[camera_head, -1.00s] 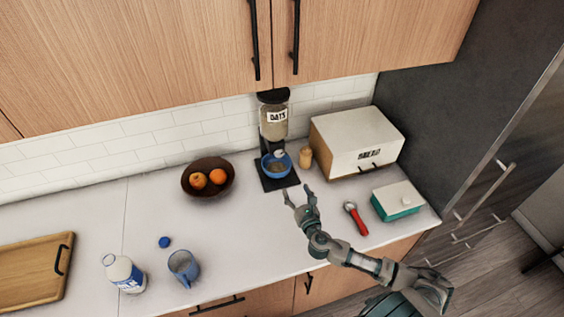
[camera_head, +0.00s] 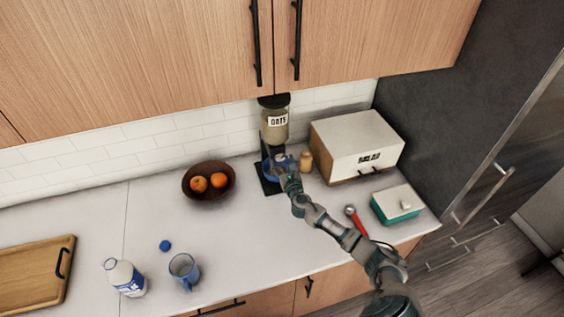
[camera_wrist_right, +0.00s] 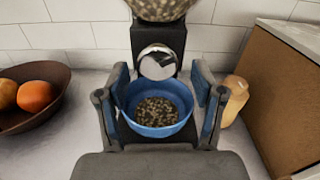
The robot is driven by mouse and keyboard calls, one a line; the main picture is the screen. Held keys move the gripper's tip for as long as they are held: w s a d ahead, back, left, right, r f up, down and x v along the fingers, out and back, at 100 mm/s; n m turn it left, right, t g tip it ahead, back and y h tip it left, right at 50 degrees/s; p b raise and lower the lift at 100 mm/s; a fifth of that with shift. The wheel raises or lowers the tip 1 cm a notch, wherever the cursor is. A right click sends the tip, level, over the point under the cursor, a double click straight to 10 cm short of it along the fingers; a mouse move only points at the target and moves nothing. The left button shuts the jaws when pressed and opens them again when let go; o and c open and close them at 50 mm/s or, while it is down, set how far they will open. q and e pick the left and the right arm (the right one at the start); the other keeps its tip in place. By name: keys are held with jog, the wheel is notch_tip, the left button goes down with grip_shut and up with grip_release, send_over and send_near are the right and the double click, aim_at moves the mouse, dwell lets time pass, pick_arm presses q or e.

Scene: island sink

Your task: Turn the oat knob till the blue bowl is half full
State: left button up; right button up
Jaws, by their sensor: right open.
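The oat dispenser (camera_head: 275,125) stands against the tiled wall, with an OATS label on its clear hopper. Its round silvery knob (camera_wrist_right: 157,62) shows at the front in the right wrist view. The blue bowl (camera_wrist_right: 156,128) sits below the knob on the dark base (camera_head: 270,185), with oats (camera_wrist_right: 156,111) covering its bottom. My right gripper (camera_wrist_right: 161,80) is open, its fingers on either side of the bowl and knob in that view; contact cannot be told. In the head view the right gripper (camera_head: 287,170) partly hides the bowl. My left gripper is not in view.
A brown fruit bowl (camera_head: 209,193) stands left of the dispenser. A small tan jar (camera_head: 306,160) and a bread box (camera_head: 355,145) stand close on its right. A red-handled tool (camera_head: 356,219) and a teal butter dish (camera_head: 398,204) lie nearer. A bottle and blue mug (camera_head: 183,271) stand front left.

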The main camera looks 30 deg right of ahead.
jog(key=shift+w, duration=0.3)
jog(key=shift+r, duration=0.1)
jog(key=c, duration=1.1)
jog(key=shift+c, duration=0.2)
jog(key=shift+m, duration=0.3)
jog(key=m+b, duration=0.1)
jog(key=m, duration=0.4)
jog(key=shift+a+m, duration=0.1)
jog(key=shift+m, duration=0.2)
jog(key=m, duration=0.5)
jog(key=shift+b, duration=0.4)
jog(key=shift+m, duration=0.3)
